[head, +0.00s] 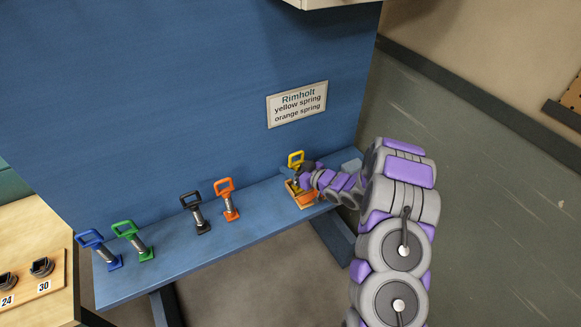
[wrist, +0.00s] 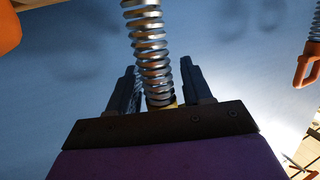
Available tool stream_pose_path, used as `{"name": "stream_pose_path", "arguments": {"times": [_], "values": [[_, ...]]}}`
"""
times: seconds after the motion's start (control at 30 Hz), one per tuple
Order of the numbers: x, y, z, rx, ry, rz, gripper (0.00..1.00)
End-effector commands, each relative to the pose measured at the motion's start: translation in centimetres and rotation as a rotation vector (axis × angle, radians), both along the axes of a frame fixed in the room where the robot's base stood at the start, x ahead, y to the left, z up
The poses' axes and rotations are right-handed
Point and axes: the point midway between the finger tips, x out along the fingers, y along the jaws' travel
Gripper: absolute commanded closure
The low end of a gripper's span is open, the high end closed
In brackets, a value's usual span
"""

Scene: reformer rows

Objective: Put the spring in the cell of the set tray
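A yellow spring, with a yellow loop handle (head: 296,158) on top, stands at the wooden set tray (head: 304,199) on the blue bench's right part. I cannot tell whether its foot is in a cell or just above. My gripper (head: 306,170) is beside it, just below the handle. In the wrist view the silver coil (wrist: 150,50) runs up between the two dark fingers of my gripper (wrist: 160,78), with a bit of yellow at the gripper's edge. The fingers are apart with the spring between them; contact is not clear. An orange spring (head: 229,202) stands left; its handle shows in the wrist view (wrist: 307,70).
Black (head: 195,214), green (head: 133,242) and blue (head: 101,250) springs stand further left on the bench (head: 265,217). A sign (head: 297,104) on the panel names Rimholt, yellow spring, orange spring. A wooden table with numbered holders (head: 40,268) is at the lower left.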

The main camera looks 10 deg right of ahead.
Motion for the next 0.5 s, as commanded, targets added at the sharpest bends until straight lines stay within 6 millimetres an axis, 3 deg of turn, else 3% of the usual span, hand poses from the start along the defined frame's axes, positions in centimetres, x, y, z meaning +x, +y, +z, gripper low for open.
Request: {"name": "stream_pose_path", "arguments": {"times": [0.5], "values": [[-0.31, 0.06, 0.17, -0.003, 0.001, -0.003, 0.42]]}}
